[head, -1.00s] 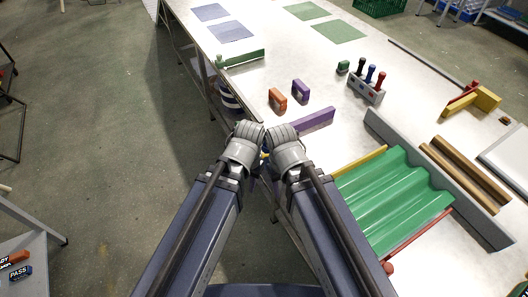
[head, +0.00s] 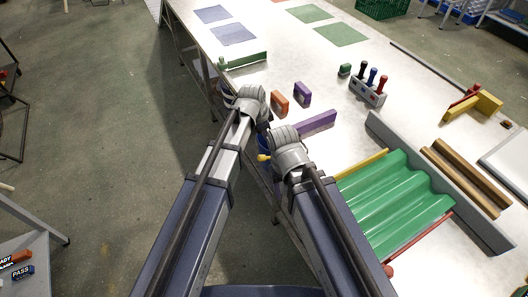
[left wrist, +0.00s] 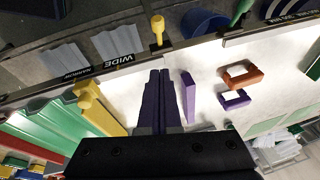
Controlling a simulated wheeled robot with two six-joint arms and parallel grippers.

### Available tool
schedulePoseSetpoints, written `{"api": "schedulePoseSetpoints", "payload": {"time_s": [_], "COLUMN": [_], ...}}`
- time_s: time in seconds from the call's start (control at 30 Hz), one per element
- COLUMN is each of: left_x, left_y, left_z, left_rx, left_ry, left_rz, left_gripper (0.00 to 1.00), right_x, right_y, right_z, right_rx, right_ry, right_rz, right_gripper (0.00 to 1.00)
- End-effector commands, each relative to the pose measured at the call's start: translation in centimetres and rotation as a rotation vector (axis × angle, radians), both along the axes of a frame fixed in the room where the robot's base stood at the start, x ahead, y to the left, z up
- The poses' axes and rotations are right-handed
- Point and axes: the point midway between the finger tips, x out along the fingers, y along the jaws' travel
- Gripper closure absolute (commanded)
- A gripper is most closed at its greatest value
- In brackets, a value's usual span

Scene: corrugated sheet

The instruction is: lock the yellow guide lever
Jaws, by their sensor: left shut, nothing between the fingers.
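The yellow guide bar (head: 362,163) lies along the left edge of the green corrugated sheet (head: 395,200). In the left wrist view the yellow guide (left wrist: 98,108) has a round knob (left wrist: 85,90) at its end. Another yellow knob (left wrist: 157,28) on a short stem stands at the table edge; a yellow knob (head: 263,157) also shows between my wrists in the head view. I cannot tell which knob is the lever. My left gripper (left wrist: 158,74) is shut and empty, between the yellow guide and a purple bar (left wrist: 188,97). My right fingers are hidden behind the right wrist.
An orange block (head: 279,103) and a purple block (head: 302,94) stand beyond my wrists. A grey rack (head: 366,92) holds coloured handles. A long grey rail (head: 440,180) runs right of the green sheet. The table's far middle has free room.

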Motion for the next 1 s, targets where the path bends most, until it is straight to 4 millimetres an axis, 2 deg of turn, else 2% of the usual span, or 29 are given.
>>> {"api": "schedulePoseSetpoints", "payload": {"time_s": [0.27, 0.47, 1.0], "left_x": [0.1, 0.4, 2.3], "left_y": [0.0, -0.3, -1.5], "left_z": [-0.5, -2.0, -9.2], "left_rx": [0.001, 0.001, 0.002], "left_ry": [0.001, 0.001, 0.001], "left_rz": [0.001, 0.001, 0.001], "left_gripper": [1.0, 1.0, 1.0], "right_x": [0.0, 0.0, 0.0], "right_y": [0.0, 0.0, 0.0], "right_z": [-0.5, -2.0, -9.2], "right_rx": [0.0, 0.0, 0.0], "right_ry": [0.0, 0.0, 0.0], "right_rz": [0.0, 0.0, 0.0], "right_gripper": [0.46, 0.46, 0.46]}}
